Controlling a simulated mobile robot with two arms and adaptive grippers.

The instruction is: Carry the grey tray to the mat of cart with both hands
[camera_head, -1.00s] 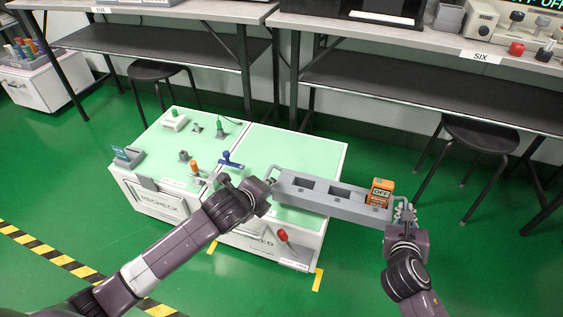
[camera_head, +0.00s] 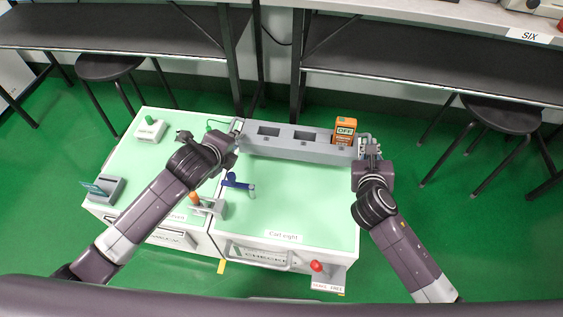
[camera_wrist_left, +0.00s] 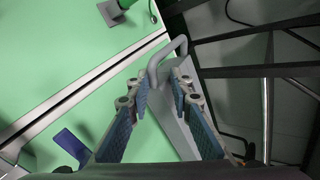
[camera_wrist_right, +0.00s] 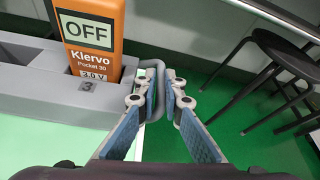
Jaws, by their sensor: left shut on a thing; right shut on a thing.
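The grey tray (camera_head: 298,152) is a long narrow block with slots and a loop handle at each end. It lies across the far edge of the right cart's pale green mat (camera_head: 290,208); whether it touches the mat I cannot tell. An orange tester (camera_head: 344,131) reading OFF stands upright in its right slot; the other two slots look empty. My left gripper (camera_head: 236,138) is shut on the left handle, also in the left wrist view (camera_wrist_left: 164,84). My right gripper (camera_head: 367,156) is shut on the right handle, also in the right wrist view (camera_wrist_right: 160,88).
A blue-handled fitting (camera_head: 236,181) and an orange-topped fitting (camera_head: 196,199) stand near the seam of the two carts. A red knob (camera_head: 317,266) is at the front right. Dark stools (camera_head: 502,113) and benches are behind. The mat's middle and front are clear.

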